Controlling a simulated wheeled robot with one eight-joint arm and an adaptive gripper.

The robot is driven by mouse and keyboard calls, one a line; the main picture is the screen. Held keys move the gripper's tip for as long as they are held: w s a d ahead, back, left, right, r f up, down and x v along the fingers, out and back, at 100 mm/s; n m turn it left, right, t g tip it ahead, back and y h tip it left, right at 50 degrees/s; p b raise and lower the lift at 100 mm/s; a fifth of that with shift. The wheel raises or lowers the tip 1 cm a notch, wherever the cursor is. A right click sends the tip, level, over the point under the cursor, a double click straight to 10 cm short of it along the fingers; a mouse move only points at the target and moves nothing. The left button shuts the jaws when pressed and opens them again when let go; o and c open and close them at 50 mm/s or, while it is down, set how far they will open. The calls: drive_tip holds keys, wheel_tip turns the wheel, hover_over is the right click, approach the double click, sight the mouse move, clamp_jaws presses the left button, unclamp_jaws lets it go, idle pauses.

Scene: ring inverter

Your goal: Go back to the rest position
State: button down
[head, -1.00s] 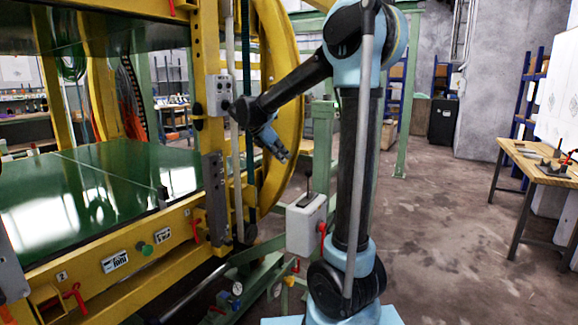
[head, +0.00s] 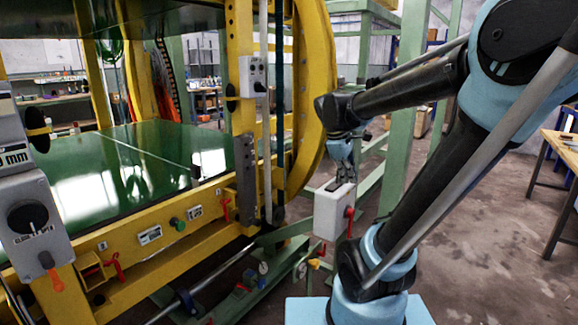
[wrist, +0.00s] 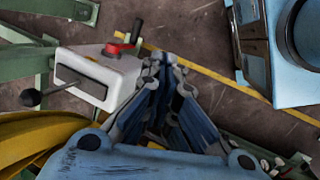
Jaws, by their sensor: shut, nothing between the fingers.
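My gripper (head: 346,182) hangs pointing down at the end of my blue and black arm, in the middle of the head view. It appears just over the white lever box (head: 333,214); whether it touches the box cannot be told from this view. In the wrist view my gripper (wrist: 168,75) has its fingers drawn together, with nothing between them. There the white lever box (wrist: 98,72) lies to the left of the fingers, with a black-knobbed lever and a red part on it.
The yellow ring machine (head: 232,60) with its green bed (head: 110,165) fills the left. A grey control box (head: 253,76) is mounted on its post. A green frame post (head: 405,110) stands behind my arm. A wooden table (head: 550,160) is at the right; floor between is clear.

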drive_tip(key=s+f+m+y, duration=0.3)
drive_tip(key=s+f+m, duration=0.8)
drive_tip(key=s+f, duration=0.2)
drive_tip(key=shift+s+a+m+y, duration=0.15)
drive_tip(key=shift+s+m+y, duration=0.25)
drive_tip(key=shift+s, duration=0.65)
drive_tip(key=shift+w+f, duration=0.2)
drive_tip(key=shift+w, duration=0.25)
drive_tip(key=shift+a, duration=0.1)
